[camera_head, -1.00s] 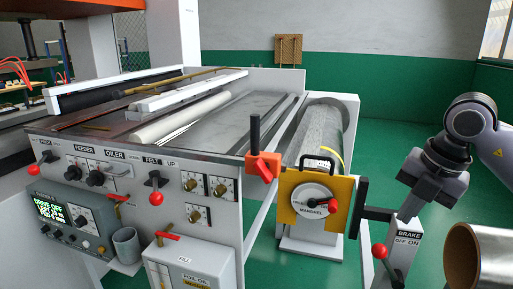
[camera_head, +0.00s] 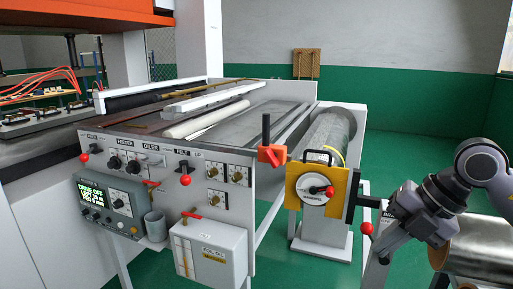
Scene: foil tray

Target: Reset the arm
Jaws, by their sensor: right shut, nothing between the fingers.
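My right arm comes in from the right. Its gripper (camera_head: 382,254) points down and to the left, shut and empty. It is in front of the brake post, near the red knob (camera_head: 367,228) of the brake lever, and covers part of the brake label (camera_head: 389,214). I cannot tell whether it touches the post. My left gripper is not in view.
The machine's front panel (camera_head: 140,180) has red-knobbed levers, dials and a display (camera_head: 94,194). A yellow mandrel plate (camera_head: 340,190) with a dial is left of my gripper. A metal roll (camera_head: 485,245) lies below my arm. Green floor (camera_head: 410,150) is open behind.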

